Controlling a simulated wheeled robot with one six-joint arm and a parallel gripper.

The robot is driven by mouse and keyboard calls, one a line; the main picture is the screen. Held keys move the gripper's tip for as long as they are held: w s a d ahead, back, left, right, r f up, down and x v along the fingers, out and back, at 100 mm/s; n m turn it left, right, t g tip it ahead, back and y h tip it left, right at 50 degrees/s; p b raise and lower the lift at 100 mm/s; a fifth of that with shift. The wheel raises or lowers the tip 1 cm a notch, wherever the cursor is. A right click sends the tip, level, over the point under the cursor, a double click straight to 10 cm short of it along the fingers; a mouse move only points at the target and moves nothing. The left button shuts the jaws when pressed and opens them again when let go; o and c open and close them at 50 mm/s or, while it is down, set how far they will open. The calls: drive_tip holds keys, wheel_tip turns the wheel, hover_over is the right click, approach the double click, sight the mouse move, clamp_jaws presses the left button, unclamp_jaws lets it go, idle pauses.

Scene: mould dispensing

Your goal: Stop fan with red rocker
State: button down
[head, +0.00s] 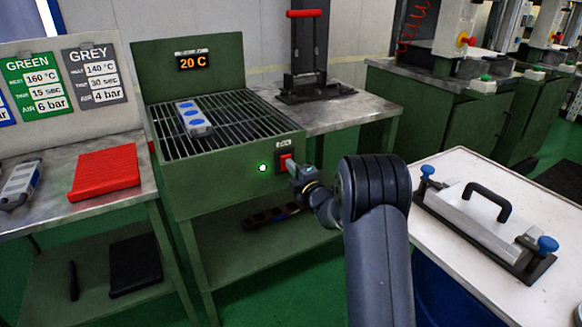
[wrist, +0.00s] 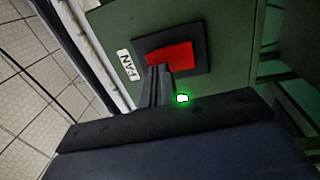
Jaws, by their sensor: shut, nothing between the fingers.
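The red rocker (head: 285,162) sits in a dark plate on the front of the green fan bench (head: 215,182). It shows large in the wrist view (wrist: 170,56), with a FAN label (wrist: 128,65) beside it. A green lamp (head: 262,168) glows on the same panel and also shows in the wrist view (wrist: 182,98). My gripper (head: 294,168) is at the rocker, its shut fingertips (wrist: 160,70) overlapping the rocker's edge in the wrist view. I cannot tell whether they touch it. The gripper is empty.
A grey mould with blue spots (head: 193,118) lies on the bench's grille (head: 235,122) below a 20 C display (head: 193,61). A red mat (head: 105,172) lies on the left table. A white table (head: 470,255) with a clamped mould (head: 482,225) stands at right.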

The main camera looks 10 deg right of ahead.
drive_tip(key=shift+w+a, duration=0.1)
drive_tip(key=shift+w, duration=0.2)
drive_tip(key=shift+w+b, duration=0.15)
drive_tip(key=shift+b, duration=0.35)
drive_tip(key=shift+r, duration=0.15)
